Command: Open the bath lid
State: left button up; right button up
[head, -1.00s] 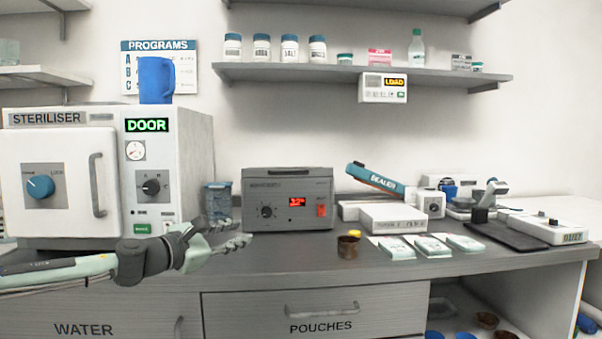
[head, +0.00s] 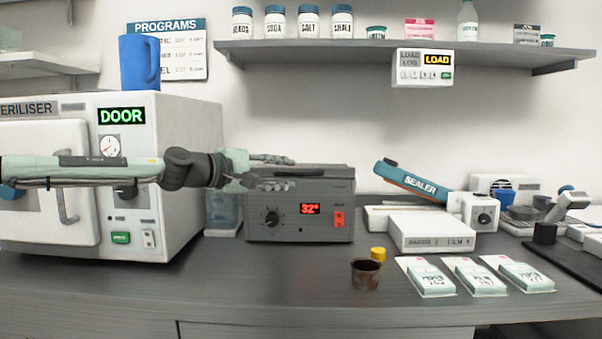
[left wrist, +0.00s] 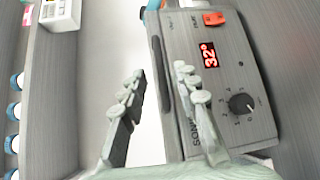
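The bath (head: 330,228) is a grey box on the counter with a dial, a red 32° display and a red switch. Its lid (head: 320,170) is shut, with a dark handle (head: 291,173) lying along the top. My left gripper (head: 290,172) is at the bath's upper left, its fingers spread and empty. In the left wrist view the bath (left wrist: 222,85) lies sideways on the right. Whether a finger touches the bath I cannot tell. My right gripper is not in view.
The steriliser (head: 175,190) stands left of the bath, under my left arm. A clear blue-tinted container (head: 222,212) is between them. A brown cup (head: 366,274), pouches (head: 425,277) and a sealer (head: 411,183) are to the right. A shelf (head: 400,55) hangs above.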

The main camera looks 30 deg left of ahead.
aim_at(298, 173)
pick_arm(q)
jog(key=shift+w+f, duration=0.2)
jog(key=shift+w, duration=0.3)
jog(key=shift+w+d, duration=0.15)
jog(key=shift+w, duration=0.2)
jog(key=shift+x, duration=1.15)
jog(key=shift+w+d+b, duration=0.15)
jog(key=shift+w+b, duration=0.15)
jog(key=shift+w, duration=0.4)
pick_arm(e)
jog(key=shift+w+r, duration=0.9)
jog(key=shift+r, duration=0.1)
pick_arm(q)
jog(key=shift+c, duration=0.2)
grip_shut()
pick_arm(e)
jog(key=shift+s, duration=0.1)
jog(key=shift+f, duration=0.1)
